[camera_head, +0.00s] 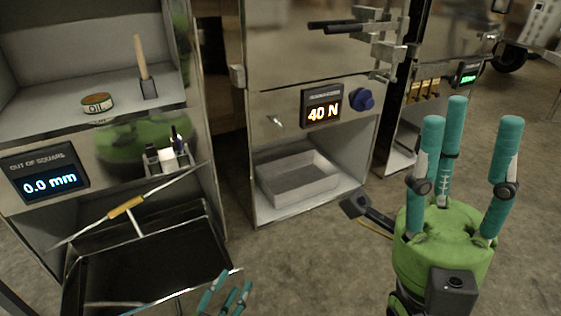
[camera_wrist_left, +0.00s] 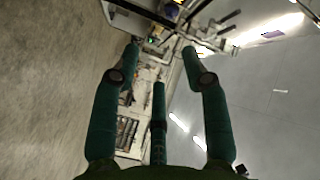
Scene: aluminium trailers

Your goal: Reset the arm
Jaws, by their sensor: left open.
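My left gripper (camera_head: 232,288) shows only as teal fingertips at the bottom edge of the head view, beside the black tray; its palm and arm are out of frame. In the left wrist view its three fingers (camera_wrist_left: 160,58) are spread apart with nothing between them. My right gripper (camera_head: 470,122) stands at the right of the head view, its green palm low and its three teal fingers pointing up. They are apart and hold nothing.
A black tray (camera_head: 95,285) with a yellow-handled rod (camera_head: 127,207) above it lies at the lower left. A shelf with an oil tin (camera_head: 97,103) and a metal cabinet with a grey bin (camera_head: 270,186) stand behind. Bare floor (camera_head: 310,275) lies between the grippers.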

